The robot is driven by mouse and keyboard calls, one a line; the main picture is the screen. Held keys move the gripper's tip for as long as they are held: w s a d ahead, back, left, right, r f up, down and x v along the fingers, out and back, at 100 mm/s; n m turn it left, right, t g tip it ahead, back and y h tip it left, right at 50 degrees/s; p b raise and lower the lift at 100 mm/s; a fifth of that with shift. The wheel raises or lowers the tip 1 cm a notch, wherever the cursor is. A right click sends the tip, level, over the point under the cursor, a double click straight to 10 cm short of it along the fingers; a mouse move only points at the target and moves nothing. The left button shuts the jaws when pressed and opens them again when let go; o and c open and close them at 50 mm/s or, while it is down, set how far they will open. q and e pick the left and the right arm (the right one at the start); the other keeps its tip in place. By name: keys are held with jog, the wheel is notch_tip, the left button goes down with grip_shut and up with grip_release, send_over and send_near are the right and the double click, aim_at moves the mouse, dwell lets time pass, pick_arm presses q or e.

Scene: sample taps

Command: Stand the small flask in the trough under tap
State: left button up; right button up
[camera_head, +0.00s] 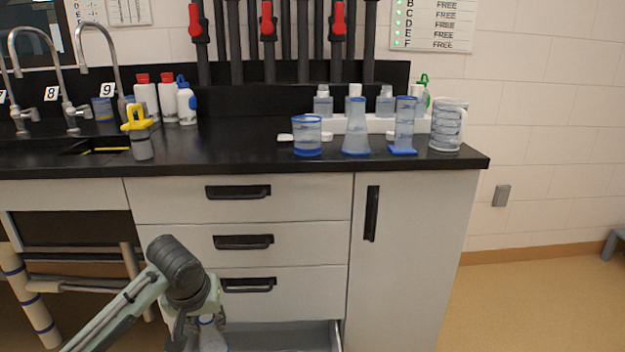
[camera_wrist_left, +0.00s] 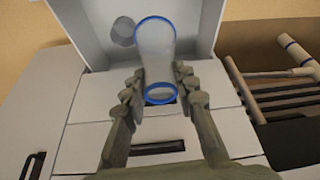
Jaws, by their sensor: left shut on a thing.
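The small flask (camera_wrist_left: 156,47), clear with a blue rim at its mouth and a blue base line, is between the fingers of my left gripper (camera_wrist_left: 159,75) in the left wrist view. The fingers are shut on its neck. In the head view the left gripper (camera_head: 197,328) is low, in front of the drawers, and the flask (camera_head: 211,336) is partly hidden by it. The trough (camera_head: 88,149) is a dark recess in the black counter at the left. Curved taps stand behind it, by labels 8 (camera_head: 51,93) and 9 (camera_head: 107,89). My right gripper is not in view.
An open drawer (camera_head: 335,338) is below the gripper; a grey round thing (camera_wrist_left: 122,31) lies in it. A beaker (camera_head: 307,136), larger flask (camera_head: 356,128), cylinder (camera_head: 404,122) and jug (camera_head: 447,126) stand at the counter's right.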

pick_arm(q)
jog(key=s+d+r+m, duration=0.2)
jog(key=s+r, duration=0.5)
jog(key=shift+s+r+h, duration=0.15)
jog(key=shift+s+h, duration=0.15)
jog(key=shift+h, duration=0.1)
